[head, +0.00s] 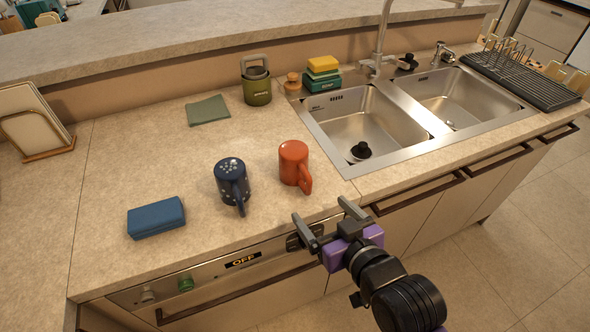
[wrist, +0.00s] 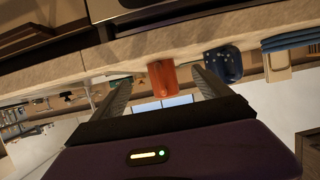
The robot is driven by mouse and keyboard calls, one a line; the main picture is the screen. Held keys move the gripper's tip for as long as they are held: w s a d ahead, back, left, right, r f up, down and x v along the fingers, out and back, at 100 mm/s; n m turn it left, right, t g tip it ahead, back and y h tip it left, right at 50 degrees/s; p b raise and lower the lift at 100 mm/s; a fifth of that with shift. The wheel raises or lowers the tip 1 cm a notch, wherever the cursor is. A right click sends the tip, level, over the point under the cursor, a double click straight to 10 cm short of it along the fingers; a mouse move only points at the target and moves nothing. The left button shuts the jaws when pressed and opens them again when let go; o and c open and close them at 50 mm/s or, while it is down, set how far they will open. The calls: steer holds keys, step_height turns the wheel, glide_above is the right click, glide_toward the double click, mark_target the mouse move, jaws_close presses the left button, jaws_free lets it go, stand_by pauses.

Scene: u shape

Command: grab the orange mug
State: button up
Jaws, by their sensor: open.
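The orange mug (head: 293,162) stands upright on the counter, left of the sink, with its handle toward the front edge. In the wrist view the orange mug (wrist: 162,76) appears beyond and between my fingers, upside down in the picture. My gripper (head: 324,222) is open and empty in front of the counter edge, to the right of and nearer than the mug, apart from it. In the wrist view the fingers of my gripper (wrist: 162,84) are spread.
A dark blue speckled mug (head: 231,180) stands just left of the orange mug. A blue box (head: 156,218) lies further left. The oven front (head: 220,275) is below the counter edge.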

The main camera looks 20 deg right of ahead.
steer(key=b, duration=0.2)
glide_toward(294, 157)
steer(key=w+f, duration=0.1)
steer(key=w, duration=0.1)
steer(key=w+d+f, duration=0.1)
steer(key=w+f, duration=0.1)
steer(key=shift+f, duration=0.2)
steer(key=shift+w+y, duration=0.3)
steer(key=p+x, duration=0.1)
steer(key=x, duration=0.6)
steer(key=shift+w+d, duration=0.1)
steer(key=shift+w, duration=0.05)
steer(key=c, duration=1.8)
